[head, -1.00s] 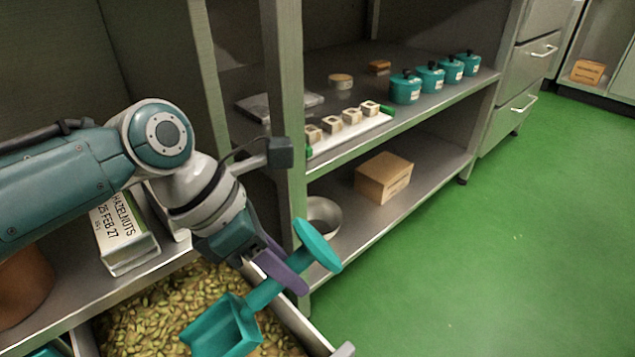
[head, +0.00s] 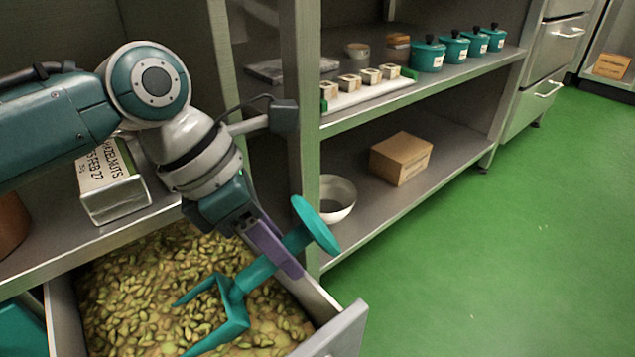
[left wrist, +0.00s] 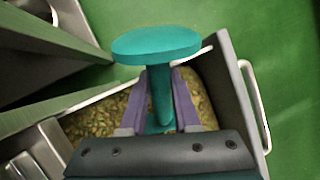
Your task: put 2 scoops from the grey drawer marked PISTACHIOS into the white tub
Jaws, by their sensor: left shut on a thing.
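The open grey drawer (head: 338,334) is filled with greenish-brown pistachios (head: 150,290); its marking does not show. My left gripper (head: 280,250) is shut on the handle of a teal scoop (head: 235,305), above the drawer's right part. The scoop's pan is sunk in the pistachios, with only its teal edges showing and nuts between them. In the left wrist view, the scoop's round handle end (left wrist: 158,43) stands above the purple fingers, and its pan is hidden. No white tub can be made out for certain. My right gripper is out of view.
A pale bowl (head: 337,198) and a cardboard box (head: 400,158) stand on the lower shelf. A white box marked HAZELNUTS (head: 112,185) stands left of my wrist. A steel post (head: 305,130) rises close behind the gripper. Several teal pots line the upper shelf.

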